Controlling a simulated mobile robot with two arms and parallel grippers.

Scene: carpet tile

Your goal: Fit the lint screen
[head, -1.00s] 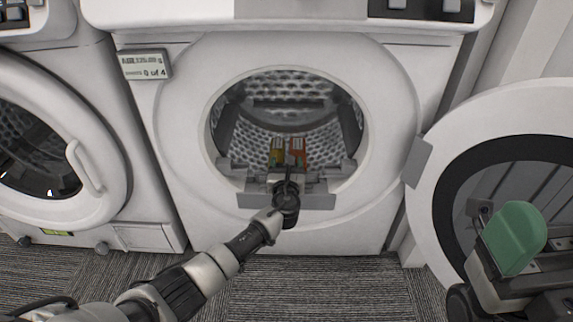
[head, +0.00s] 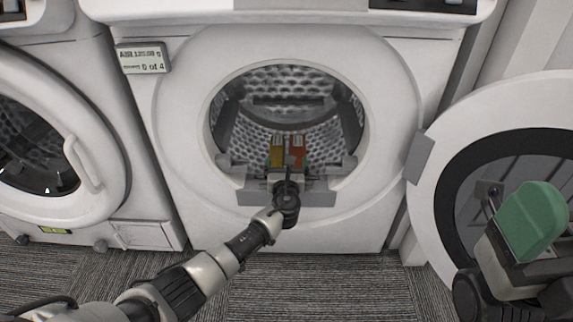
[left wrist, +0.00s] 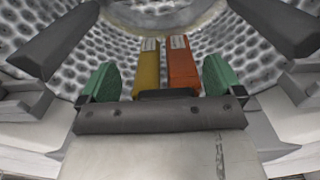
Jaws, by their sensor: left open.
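My left gripper (head: 287,186) is at the lower lip of the open dryer (head: 392,110). In the left wrist view its two green fingers are apart (left wrist: 160,80). A yellow block (head: 278,150) and an orange-red block (head: 298,152), each with a pale label, stand side by side at the drum's front. In the left wrist view the yellow block (left wrist: 148,70) and orange-red block (left wrist: 182,68) appear between the fingers; contact cannot be told. I cannot identify a lint screen for certain. My right gripper (head: 532,222) shows a green pad at the right; its opening is hidden.
The round dryer door (head: 425,205) hangs open at the right, behind my right gripper. A grey plate (head: 320,199) spans the opening's lower lip. Another machine (head: 85,165) stands left. Carpet (head: 330,285) in front is clear.

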